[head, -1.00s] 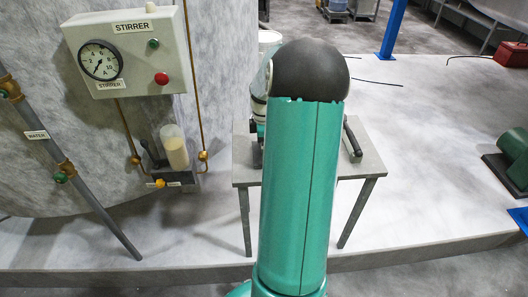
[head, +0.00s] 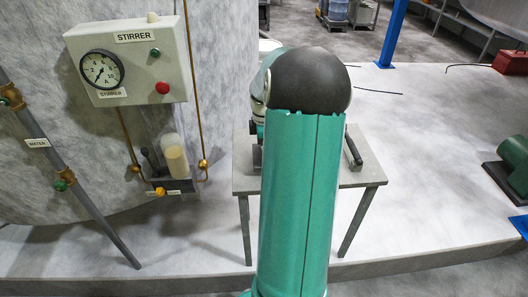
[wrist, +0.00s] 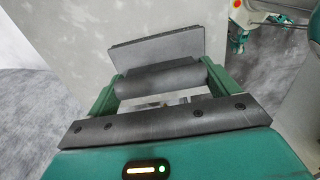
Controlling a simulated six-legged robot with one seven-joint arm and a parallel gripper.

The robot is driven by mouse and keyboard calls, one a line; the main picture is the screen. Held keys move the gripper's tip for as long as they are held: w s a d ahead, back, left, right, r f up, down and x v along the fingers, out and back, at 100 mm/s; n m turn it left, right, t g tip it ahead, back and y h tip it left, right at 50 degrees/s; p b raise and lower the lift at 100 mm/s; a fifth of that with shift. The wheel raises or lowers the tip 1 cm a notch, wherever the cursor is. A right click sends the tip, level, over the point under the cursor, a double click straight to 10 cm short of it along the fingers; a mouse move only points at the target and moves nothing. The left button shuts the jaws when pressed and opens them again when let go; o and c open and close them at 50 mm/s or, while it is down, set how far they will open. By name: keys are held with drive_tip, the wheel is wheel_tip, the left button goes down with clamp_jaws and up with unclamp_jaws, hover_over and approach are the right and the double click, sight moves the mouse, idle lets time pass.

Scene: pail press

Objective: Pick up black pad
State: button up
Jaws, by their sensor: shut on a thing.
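My gripper (wrist: 158,92) shows in the wrist view, with a green finger at each side. It is shut on a dark part, rounded like a bar, that spans the fingers. A flat dark grey plate, which I take for the black pad (wrist: 160,47), shows just beyond this bar and seems joined to it.
The stirrer box (head: 130,58) and a sloping water pipe (head: 70,178) are at left.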

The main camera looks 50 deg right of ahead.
drive_tip(key=s+a+r, duration=0.9)
drive_tip(key=a+r, duration=0.1)
drive_tip(key=shift+s+a, duration=0.15)
drive_tip(key=shift+a, duration=0.15)
